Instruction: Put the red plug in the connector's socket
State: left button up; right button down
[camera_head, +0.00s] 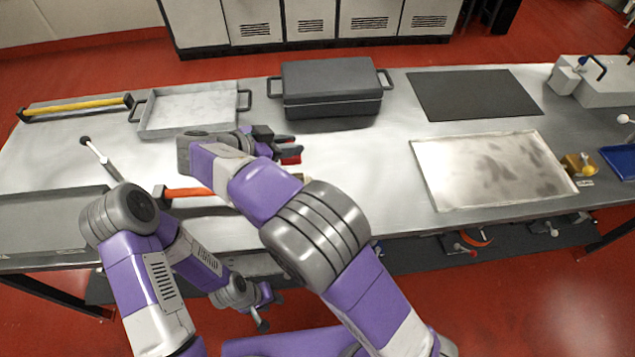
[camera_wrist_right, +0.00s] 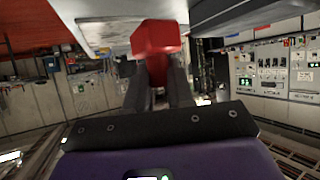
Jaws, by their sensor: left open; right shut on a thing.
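The red plug (camera_wrist_right: 157,37) is held between the two dark fingers of my right gripper (camera_wrist_right: 158,75) in the right wrist view. In the head view my right gripper (camera_head: 288,149) is over the bench, in front of the dark lidded box, and a small red part of the plug (camera_head: 290,160) shows at its fingers. My left gripper (camera_head: 260,308) is low, below the bench's front edge, away from the plug, open and empty. I cannot make out the connector or its socket in either view; my right arm covers part of the bench.
A pale tray (camera_head: 190,130) and the dark lidded box (camera_head: 331,105) stand at the back. An orange-handled tool (camera_head: 188,192) lies near my right forearm. A metal tray (camera_head: 490,199) and a black mat (camera_head: 475,94) lie at right.

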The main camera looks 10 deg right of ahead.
jog(key=shift+a+f, duration=0.1)
jog(key=shift+f, duration=0.2)
notch_tip(320, 180, down, 10)
jog(key=b, duration=0.3)
jog(key=shift+r, duration=0.25)
jog(key=shift+f, duration=0.2)
jog(key=c, duration=1)
grip_release()
